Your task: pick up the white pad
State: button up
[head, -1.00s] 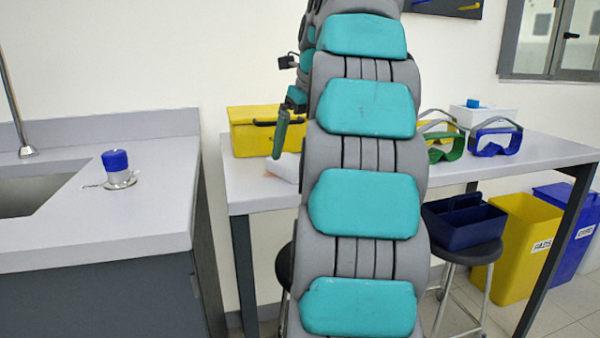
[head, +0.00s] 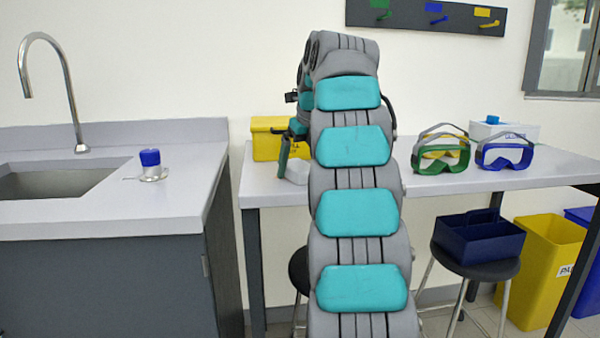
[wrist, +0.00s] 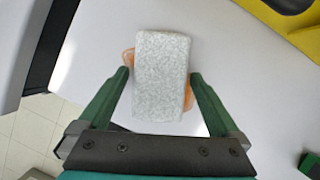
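The white pad (wrist: 161,85) is a pale speckled block, seen from above in the wrist view. Pinkish-orange patches show at its sides; I cannot tell what they belong to. In the head view the pad (head: 297,171) shows partly on the table, beside my arm. My gripper (wrist: 160,76) has its two green fingers on either side of the pad, open, with small gaps apparent between fingers and pad. In the head view my gripper (head: 284,156) is low over the table, mostly hidden by my arm.
A yellow case (head: 266,142) stands behind the pad on the table (head: 440,187). Green goggles (head: 440,154) and blue goggles (head: 505,154) are at the right. A blue caddy (head: 478,240) sits on a stool. A sink counter (head: 100,209) with a blue-capped jar (head: 151,165) is left.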

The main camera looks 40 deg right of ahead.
jog(key=c, duration=1.3)
jog(key=shift+o, duration=0.2)
jog(key=shift+r, duration=0.15)
